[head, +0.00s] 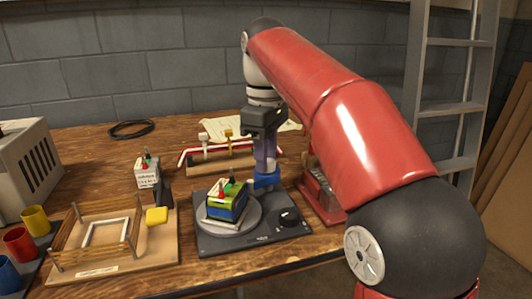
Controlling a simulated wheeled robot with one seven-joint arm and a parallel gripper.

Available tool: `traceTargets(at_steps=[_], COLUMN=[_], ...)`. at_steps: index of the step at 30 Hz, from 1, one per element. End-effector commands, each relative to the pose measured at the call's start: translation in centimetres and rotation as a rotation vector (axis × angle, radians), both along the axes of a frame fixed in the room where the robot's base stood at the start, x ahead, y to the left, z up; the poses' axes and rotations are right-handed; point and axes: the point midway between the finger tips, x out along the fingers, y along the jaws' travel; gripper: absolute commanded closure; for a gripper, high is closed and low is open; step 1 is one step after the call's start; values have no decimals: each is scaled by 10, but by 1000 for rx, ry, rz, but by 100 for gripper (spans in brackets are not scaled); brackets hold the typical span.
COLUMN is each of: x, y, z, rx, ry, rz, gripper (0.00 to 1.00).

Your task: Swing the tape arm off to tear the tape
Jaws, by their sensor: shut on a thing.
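A dark turntable unit (250,235) stands on the wooden bench, with a grey round plate (222,226) and a black knob (289,217). A battery block (227,201) sits on the plate, with green and blue bands around its sides and red and dark terminals on top. The blue tape arm (265,181) is at the back right of the unit, beside the block. My gripper (265,166) points down from above and is shut on the tape arm. The fingertips are small here, and the exact contact is hard to see. Whether tape spans from arm to block cannot be told.
A rack (215,160) with red and white handles is behind the turntable. A red box (318,195) stands close on the right.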

Motion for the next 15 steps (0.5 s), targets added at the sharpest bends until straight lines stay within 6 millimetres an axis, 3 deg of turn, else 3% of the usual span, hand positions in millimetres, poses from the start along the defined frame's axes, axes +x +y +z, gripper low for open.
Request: traceTargets(at_steps=[8,15], x=[0,0], y=[0,0], z=[4,5], rx=[-1,-1], ry=[3,4], rz=[-122,-329], gripper=[94,94])
